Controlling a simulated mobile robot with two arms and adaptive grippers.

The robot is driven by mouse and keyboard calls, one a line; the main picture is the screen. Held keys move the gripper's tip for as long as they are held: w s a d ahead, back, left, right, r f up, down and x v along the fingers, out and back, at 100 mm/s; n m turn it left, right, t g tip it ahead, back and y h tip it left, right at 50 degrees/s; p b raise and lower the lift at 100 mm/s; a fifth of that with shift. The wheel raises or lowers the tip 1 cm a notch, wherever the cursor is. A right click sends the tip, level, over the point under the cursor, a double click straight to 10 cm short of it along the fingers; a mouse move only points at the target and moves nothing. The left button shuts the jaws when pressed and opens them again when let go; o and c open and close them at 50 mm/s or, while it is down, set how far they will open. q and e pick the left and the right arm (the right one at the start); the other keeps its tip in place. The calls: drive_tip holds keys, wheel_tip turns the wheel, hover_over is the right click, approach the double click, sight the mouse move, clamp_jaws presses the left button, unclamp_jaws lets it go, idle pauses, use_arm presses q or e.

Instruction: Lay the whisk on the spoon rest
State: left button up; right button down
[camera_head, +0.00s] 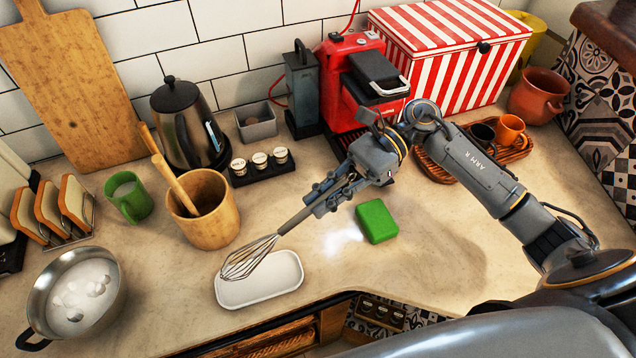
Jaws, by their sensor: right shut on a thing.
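The whisk (252,256) is a wire whisk with a grey handle. My right gripper (322,197) is shut on its handle, and the wire end points down and to the left. The spoon rest (277,292) is a white oblong dish on the counter near its front edge. The wire end overlaps the dish's left part in the picture; I cannot tell whether it touches the dish. My right arm comes in from the right. My left gripper is not in view.
A green block (377,222) lies right of the dish. A wooden utensil pot (207,212) and a green mug (128,196) stand to the left. A metal pot (77,293) sits front left. A red coffee machine (358,85) stands behind. The counter right of the block is clear.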

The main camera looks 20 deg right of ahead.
drive_tip(key=shift+w+d+f, duration=0.15)
drive_tip(key=shift+w+d, duration=0.05)
drive_tip(key=shift+w, duration=0.05)
drive_tip(key=shift+s+f, duration=0.1)
drive_tip(key=shift+f, duration=0.05)
drive_tip(key=shift+s+f, duration=0.1)
drive_tip(key=shift+f, duration=0.45)
wheel_tip(320, 180, down, 6)
drive_tip(key=b, duration=0.5)
drive_tip(key=shift+f, duration=0.15)
drive_tip(key=shift+f+b, duration=0.35)
drive_tip(key=shift+b, duration=0.4)
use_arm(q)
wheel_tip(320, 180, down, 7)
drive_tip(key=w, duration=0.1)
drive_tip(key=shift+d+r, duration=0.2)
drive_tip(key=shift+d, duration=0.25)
use_arm(e)
drive_tip(key=shift+r, duration=0.1)
